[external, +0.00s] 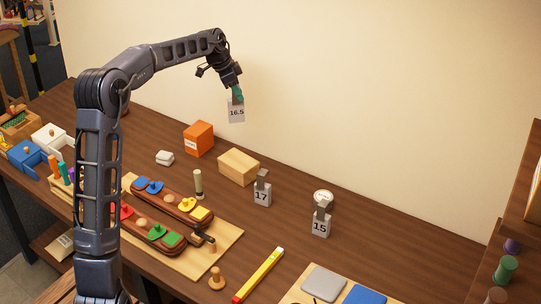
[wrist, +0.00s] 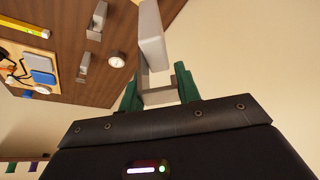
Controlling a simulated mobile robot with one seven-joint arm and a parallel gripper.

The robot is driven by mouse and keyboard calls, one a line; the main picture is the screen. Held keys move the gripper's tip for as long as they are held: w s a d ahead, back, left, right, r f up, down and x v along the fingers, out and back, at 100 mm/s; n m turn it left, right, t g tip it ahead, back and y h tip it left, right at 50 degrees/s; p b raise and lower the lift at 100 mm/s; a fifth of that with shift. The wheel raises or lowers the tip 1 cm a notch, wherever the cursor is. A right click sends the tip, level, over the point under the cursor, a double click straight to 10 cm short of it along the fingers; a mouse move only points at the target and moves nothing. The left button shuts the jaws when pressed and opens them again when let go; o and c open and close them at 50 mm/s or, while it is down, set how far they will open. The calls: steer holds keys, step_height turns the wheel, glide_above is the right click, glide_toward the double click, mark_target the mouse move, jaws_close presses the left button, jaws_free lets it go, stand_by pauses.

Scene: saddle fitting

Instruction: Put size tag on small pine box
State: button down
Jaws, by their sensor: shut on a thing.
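The size tag (external: 236,112), a light grey block marked 16.5, hangs from my gripper (external: 237,94) in the external view, well above the table. My gripper's green fingers are shut on its upper part. In the wrist view the size tag (wrist: 151,38) sticks out beyond the fingers of my gripper (wrist: 159,86). The small pine box (external: 238,167) stands on the table by the back wall, below the tag and apart from it. I cannot make out the pine box in the wrist view.
An orange box (external: 198,138) stands left of the pine box. Tags marked 17 (external: 262,194) and 15 (external: 321,225) stand to its right, with a round white dial (external: 324,197) near the latter. A wooden board (external: 219,249) with saddle-like parts lies in front.

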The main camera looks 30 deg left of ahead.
step_height(320, 180, down, 17)
steer(key=shift+r, duration=0.15)
stand_by(0.5)
steer(key=c, duration=1)
jaws_free()
